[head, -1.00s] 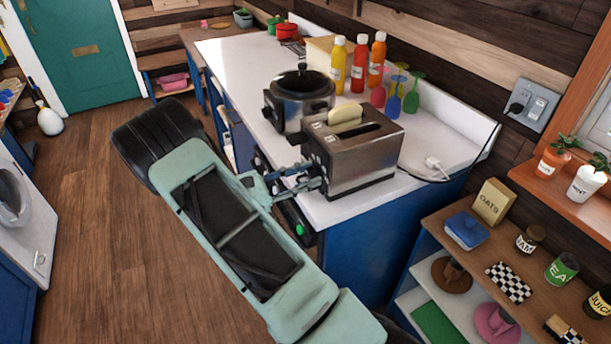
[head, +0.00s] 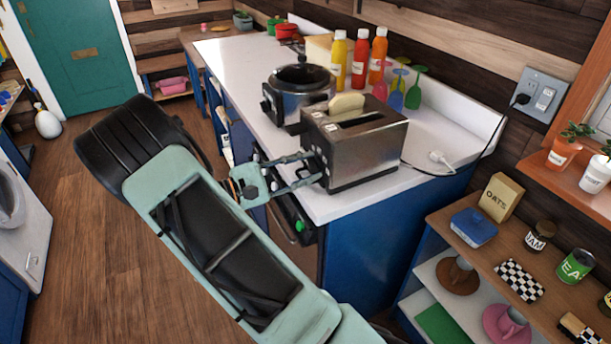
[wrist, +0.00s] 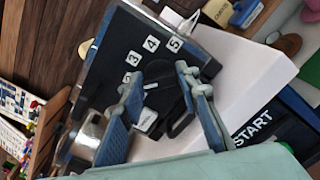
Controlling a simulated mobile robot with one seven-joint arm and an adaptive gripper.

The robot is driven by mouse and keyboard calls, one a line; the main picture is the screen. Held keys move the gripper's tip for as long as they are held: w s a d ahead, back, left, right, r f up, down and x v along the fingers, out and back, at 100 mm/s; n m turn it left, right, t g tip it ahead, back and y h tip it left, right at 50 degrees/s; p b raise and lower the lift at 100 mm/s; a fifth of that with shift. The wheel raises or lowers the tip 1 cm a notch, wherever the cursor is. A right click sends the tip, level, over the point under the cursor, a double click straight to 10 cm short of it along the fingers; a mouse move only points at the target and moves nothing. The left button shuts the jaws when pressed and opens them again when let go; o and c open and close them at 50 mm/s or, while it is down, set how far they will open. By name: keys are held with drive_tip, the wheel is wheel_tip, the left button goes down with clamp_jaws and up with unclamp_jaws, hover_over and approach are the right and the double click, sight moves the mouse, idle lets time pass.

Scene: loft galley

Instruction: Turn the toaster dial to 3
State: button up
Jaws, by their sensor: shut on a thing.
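The steel toaster (head: 365,153) stands on the near end of the white counter, with a slice of bread in one slot. In the wrist view its dark end panel (wrist: 105,68) carries white number tiles; 3 (wrist: 133,58), 4 and 5 are readable, and another below 3 is partly covered. The dark dial (wrist: 164,94) lies between my fingers, with a pale mark on its left side, pointing roughly toward the lower tile; the exact setting is unclear. My gripper (head: 312,172) is shut on the dial at the toaster's left end. The fingers hide part of the dial.
A dark, steel-sided pot (head: 303,93) stands just behind the toaster. Sauce bottles (head: 359,62) and coloured glasses (head: 413,88) stand along the wall. A START label (wrist: 252,127) shows below the counter edge.

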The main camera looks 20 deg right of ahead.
drive_tip(key=m+b, duration=0.1)
drive_tip(key=m, duration=0.1)
drive_tip(key=m+b, duration=0.1)
drive_tip(key=b, duration=0.1)
drive_tip(key=m+b, duration=0.1)
drive_tip(key=m, duration=0.1)
drive_tip(key=shift+f+m+b, duration=0.3)
drive_tip(key=shift+b, duration=0.05)
drive_tip(key=shift+r+m+b, duration=0.15)
drive_tip(key=shift+m+b, duration=1.35)
drive_tip(key=shift+m, duration=0.3)
drive_tip(key=o, duration=1.2)
drive_tip(key=shift+c, duration=0.2)
drive_tip(key=shift+r, duration=0.15)
